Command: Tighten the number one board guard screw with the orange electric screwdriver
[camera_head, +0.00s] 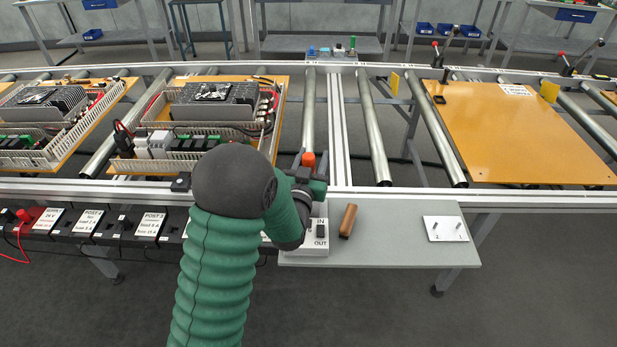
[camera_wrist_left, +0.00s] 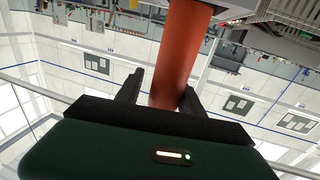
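The orange electric screwdriver (camera_head: 308,160) shows as a short orange end above my left gripper (camera_head: 310,184) in the head view. In the left wrist view its orange-red body (camera_wrist_left: 180,55) stands between the two dark fingers of the left gripper (camera_wrist_left: 160,92), which are closed around it. Its tip is hidden. The middle board (camera_head: 270,90) lies on the rollers beyond and left of the gripper, with a grey guarded unit (camera_head: 213,93) on it. The guard screws are too small to make out. My right gripper is not in view.
A white IN/OUT box (camera_head: 313,247) stands on the grey side table (camera_head: 390,240), with a brown handle-shaped piece (camera_head: 348,220) and a white plate with pins (camera_head: 445,229). An orange panel (camera_head: 530,135) lies at the right. Labelled black bins (camera_head: 90,222) line the front left.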

